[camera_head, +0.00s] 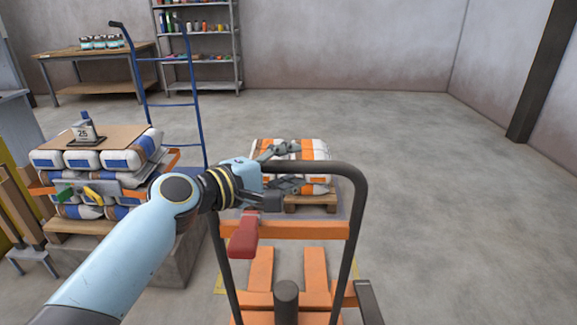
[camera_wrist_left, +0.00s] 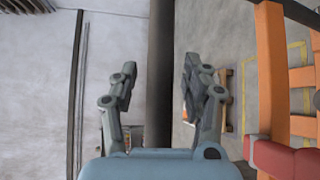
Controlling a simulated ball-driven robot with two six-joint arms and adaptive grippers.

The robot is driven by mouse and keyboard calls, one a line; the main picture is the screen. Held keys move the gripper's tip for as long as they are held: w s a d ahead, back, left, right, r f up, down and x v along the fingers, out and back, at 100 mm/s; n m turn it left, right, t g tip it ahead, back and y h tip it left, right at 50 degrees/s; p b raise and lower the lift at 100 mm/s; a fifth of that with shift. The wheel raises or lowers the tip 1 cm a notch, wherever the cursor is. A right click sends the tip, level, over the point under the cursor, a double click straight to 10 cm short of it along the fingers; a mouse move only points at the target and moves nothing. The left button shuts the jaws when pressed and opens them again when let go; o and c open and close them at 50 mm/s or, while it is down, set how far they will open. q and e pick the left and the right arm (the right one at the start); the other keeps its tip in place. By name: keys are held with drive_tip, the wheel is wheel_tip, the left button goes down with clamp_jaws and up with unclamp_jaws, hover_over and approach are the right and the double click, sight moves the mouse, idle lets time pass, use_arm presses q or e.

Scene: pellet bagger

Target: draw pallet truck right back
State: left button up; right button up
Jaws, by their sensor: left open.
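The orange pallet truck (camera_head: 300,230) stands in front of me, with its forks pointing away. Its dark looped handle (camera_head: 358,200) rises toward me, and a red lever or grip (camera_head: 243,238) hangs at its left side. My left gripper (camera_head: 283,167) is at the top bar of the handle, with its fingers open. In the left wrist view the dark bar (camera_wrist_left: 160,60) runs between the two spread fingers of the gripper (camera_wrist_left: 160,78). Whether either finger touches the bar is unclear. My right gripper is in neither view.
A pallet of white and orange bags (camera_head: 318,150) sits beyond the truck. At left are stacked white and blue bags (camera_head: 80,160), a blue hand truck (camera_head: 140,75) and a workbench (camera_head: 95,52). The floor at right (camera_head: 450,200) is clear up to a dark post (camera_head: 540,80).

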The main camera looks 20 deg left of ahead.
use_arm(q)
drive_tip(key=shift+c, duration=0.2)
clamp_jaws()
idle(0.3)
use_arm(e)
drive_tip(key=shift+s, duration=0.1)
